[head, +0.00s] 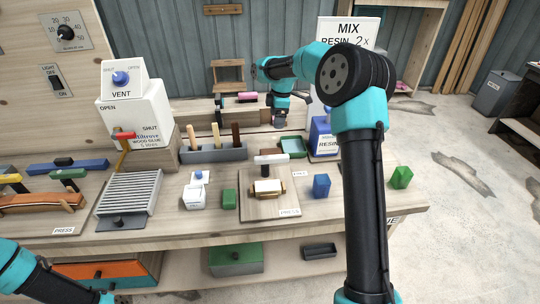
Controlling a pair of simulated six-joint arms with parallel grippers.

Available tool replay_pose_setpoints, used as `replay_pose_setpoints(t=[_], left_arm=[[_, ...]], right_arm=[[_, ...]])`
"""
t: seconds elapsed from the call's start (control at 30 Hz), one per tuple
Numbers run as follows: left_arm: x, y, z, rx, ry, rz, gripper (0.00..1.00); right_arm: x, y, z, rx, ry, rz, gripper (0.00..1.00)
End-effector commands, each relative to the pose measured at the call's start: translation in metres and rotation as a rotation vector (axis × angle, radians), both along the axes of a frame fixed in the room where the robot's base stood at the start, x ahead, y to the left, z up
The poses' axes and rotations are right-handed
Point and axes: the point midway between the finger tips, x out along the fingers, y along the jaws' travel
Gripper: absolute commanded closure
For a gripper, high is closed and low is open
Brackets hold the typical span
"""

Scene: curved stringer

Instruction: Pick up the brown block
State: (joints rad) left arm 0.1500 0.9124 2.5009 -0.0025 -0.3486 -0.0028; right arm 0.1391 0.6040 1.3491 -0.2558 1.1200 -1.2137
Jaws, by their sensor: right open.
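A small dark reddish-brown piece (268,152) lies on the bench behind the press, left of the green tray; it may be the brown block, but it is too small and partly hidden to be sure. My right gripper (280,124) is open and points down above the back of the bench, apart from that piece and a little behind it. Its fingers are small and dark here. My left arm enters at the lower left corner, and its gripper is not visible.
The grey holder with upright handles (213,155), green tray (293,147) and blue resin container (324,137) stand near the right gripper. A bright green block (401,177) is at right.

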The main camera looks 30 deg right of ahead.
Motion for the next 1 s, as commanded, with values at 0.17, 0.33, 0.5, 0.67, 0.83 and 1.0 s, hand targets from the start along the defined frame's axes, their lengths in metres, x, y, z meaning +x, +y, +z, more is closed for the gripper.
replay_pose_setpoints(t=[0.17, 0.33, 0.5, 0.67, 0.83, 1.0], left_arm=[[0.000, 0.000, 0.000, 0.000, 0.000, 0.000, 0.17], [0.000, 0.000, 0.000, 0.000, 0.000, 0.000, 0.17], [0.000, 0.000, 0.000, 0.000, 0.000, 0.000, 0.17], [0.000, 0.000, 0.000, 0.000, 0.000, 0.000, 0.17], [0.000, 0.000, 0.000, 0.000, 0.000, 0.000, 0.17], [0.000, 0.000, 0.000, 0.000, 0.000, 0.000, 0.17]], right_arm=[[0.000, 0.002, -0.020, 0.001, 0.004, 0.001, 0.17], [0.002, 0.005, -0.049, 0.002, 0.004, 0.000, 0.17], [0.003, 0.009, -0.077, 0.001, 0.004, 0.000, 0.17], [0.005, 0.012, -0.103, 0.000, 0.003, 0.000, 0.17], [0.005, 0.014, -0.118, 0.001, 0.002, 0.000, 0.17], [0.006, 0.014, -0.120, 0.000, 0.001, 0.000, 0.17]])
